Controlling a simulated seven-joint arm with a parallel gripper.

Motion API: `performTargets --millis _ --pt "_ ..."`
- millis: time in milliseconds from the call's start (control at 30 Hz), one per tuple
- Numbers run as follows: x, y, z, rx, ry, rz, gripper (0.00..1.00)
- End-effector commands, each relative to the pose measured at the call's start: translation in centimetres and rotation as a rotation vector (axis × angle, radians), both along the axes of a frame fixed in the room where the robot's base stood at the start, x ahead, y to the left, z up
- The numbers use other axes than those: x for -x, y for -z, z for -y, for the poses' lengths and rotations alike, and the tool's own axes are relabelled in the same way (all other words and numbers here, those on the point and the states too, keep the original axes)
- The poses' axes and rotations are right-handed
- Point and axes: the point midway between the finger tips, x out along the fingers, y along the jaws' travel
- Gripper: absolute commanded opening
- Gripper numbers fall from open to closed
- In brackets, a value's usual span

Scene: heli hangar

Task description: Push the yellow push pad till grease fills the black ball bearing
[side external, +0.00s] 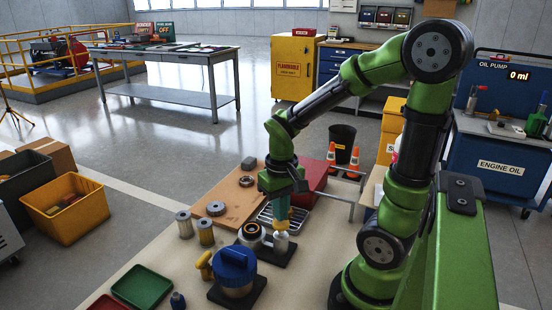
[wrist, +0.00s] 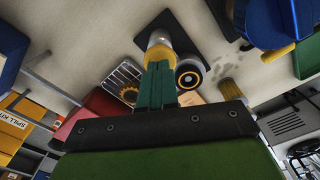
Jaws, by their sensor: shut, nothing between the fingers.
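The yellow push pad (side external: 281,226) tops a white cylinder (side external: 281,241) on a black base plate (side external: 276,258). The pad also shows in the wrist view (wrist: 160,50), just beyond my fingertips. My gripper (side external: 279,215) is shut, with nothing held, and points down directly over the pad. Its tips appear to meet the pad, but exact contact is hard to tell. What looks like the black ball bearing (side external: 251,233) sits just left of the cylinder. It is a dark ring with a yellow edge in the wrist view (wrist: 188,74). Its grease level is too small to tell.
A blue-lidded jar (side external: 235,264) stands in front, with a yellow object (side external: 204,265) beside it. A wooden board (side external: 232,196) and red box (side external: 312,180) lie behind. Green (side external: 142,287) and red trays are at front left.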

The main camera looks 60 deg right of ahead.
Motion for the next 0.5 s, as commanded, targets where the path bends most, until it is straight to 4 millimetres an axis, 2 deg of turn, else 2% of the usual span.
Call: performTargets --millis 500 --pt "0.0 1.6 0.0 0.000 -0.001 -0.001 0.00"
